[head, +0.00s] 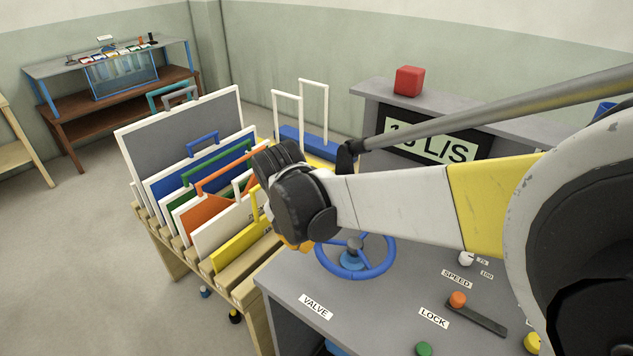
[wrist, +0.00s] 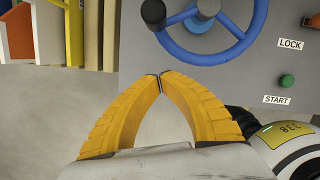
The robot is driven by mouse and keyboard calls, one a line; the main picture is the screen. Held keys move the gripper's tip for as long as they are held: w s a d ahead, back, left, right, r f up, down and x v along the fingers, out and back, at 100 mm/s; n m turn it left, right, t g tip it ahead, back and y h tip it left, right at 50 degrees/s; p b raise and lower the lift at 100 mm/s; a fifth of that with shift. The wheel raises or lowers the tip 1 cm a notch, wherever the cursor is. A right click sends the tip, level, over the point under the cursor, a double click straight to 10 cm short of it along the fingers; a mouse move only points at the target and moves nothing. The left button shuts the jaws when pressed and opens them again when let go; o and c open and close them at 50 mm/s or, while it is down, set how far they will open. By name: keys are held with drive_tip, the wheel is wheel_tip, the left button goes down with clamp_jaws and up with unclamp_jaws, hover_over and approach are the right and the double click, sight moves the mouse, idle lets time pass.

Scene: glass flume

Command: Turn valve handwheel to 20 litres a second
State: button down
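The blue valve handwheel (head: 385,262) stands on the grey console behind the VALVE label (head: 315,306). It also shows at the top of the wrist view (wrist: 232,50), cut off by the frame edge. My gripper (wrist: 160,76) has its yellow fingers meeting at the tips, with nothing between them. In the wrist picture the tips lie just below the wheel's rim; contact is not clear. In the head view my arm hides most of the gripper. The display (head: 448,149) shows a reading in L/S; its digits are partly covered by my arm.
The console (head: 380,318) carries an orange-knobbed LOCK lever (head: 480,314), a white SPEED knob (head: 466,259) and a green START button (head: 424,348). A wooden rack (head: 250,290) of coloured panels stands close to its left. A red cube (head: 409,81) sits on the display's ledge.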

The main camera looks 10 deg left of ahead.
drive_tip(key=w+d+f+b, duration=0.1)
drive_tip(key=w+f+b, duration=0.1)
drive_tip(key=w+f, duration=0.2)
drive_tip(key=shift+w, duration=0.45)
drive_tip(key=shift+d, duration=0.1)
drive_tip(key=w, duration=0.1)
drive_tip(key=w+m, duration=0.1)
drive_tip(key=w+m+p, duration=0.1)
drive_tip(key=shift+w+a+h, duration=0.25)
drive_tip(key=shift+w+h, duration=0.05)
drive_tip(key=shift+w, duration=0.05)
drive_tip(key=shift+s+a, duration=0.1)
